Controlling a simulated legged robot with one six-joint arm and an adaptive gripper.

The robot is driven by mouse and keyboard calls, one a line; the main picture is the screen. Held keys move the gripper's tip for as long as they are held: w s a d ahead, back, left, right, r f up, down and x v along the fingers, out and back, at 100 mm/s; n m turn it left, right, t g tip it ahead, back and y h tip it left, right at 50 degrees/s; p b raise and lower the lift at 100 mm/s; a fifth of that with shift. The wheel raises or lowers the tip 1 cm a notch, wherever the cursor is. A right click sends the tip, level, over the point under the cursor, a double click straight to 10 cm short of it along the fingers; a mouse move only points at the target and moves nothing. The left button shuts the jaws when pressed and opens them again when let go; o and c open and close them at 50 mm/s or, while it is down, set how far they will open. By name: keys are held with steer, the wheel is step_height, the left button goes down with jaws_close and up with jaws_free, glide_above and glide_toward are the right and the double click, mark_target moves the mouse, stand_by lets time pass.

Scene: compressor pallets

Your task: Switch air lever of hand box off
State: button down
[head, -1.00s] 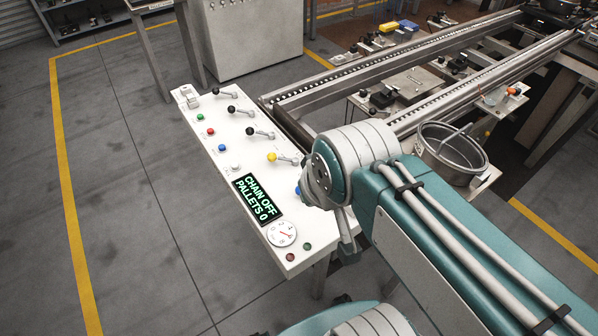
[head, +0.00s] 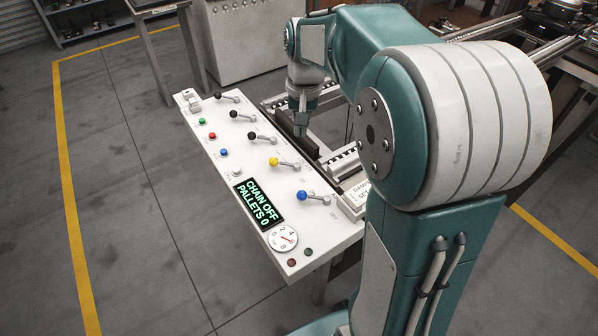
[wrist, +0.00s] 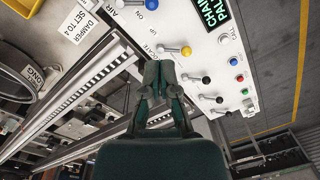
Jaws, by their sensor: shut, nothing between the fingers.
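The hand box (head: 232,157) is a white sloped panel with several knobbed levers. The blue-knobbed lever (head: 302,196) is the one nearest the display; its knob points left from its pivot. My gripper (head: 300,128) is shut and empty, pointing down beyond the panel's right edge, near the black-knobbed levers. In the wrist view my gripper (wrist: 160,66) overlaps the panel edge near the yellow knob, apart from the blue one.
The display (head: 258,204) reads "CHAIN OFF, PALLETS 0". A round gauge (head: 283,238) is below it. A conveyor rail (wrist: 85,90) runs along the panel's far side. A damper sign (head: 356,197) stands right of the blue lever. The floor left of the panel is clear.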

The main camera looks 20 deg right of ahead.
steer(key=w+d+f+m+g, duration=0.1)
steer(key=w+d+f, duration=0.2)
steer(key=f, duration=0.3)
steer(key=w+d+f+m+g+y, duration=0.1)
steer(key=w+d+f, duration=0.2)
steer(key=w+f, duration=0.2)
steer(key=shift+w+d+f+g, duration=0.15)
steer(key=shift+f+g, duration=0.25)
steer(key=shift+f, duration=0.05)
steer(key=x, duration=0.9)
steer(key=shift+a+f, duration=0.2)
steer(key=shift+a, duration=0.05)
steer(key=s, duration=0.1)
steer(key=s+a+f, duration=0.1)
steer(key=shift+s+a, duration=0.3)
steer(key=shift+a, duration=0.05)
steer(key=shift+s+a+f, duration=0.15)
steer(key=shift+s+a, duration=0.15)
steer(key=shift+s, duration=0.15)
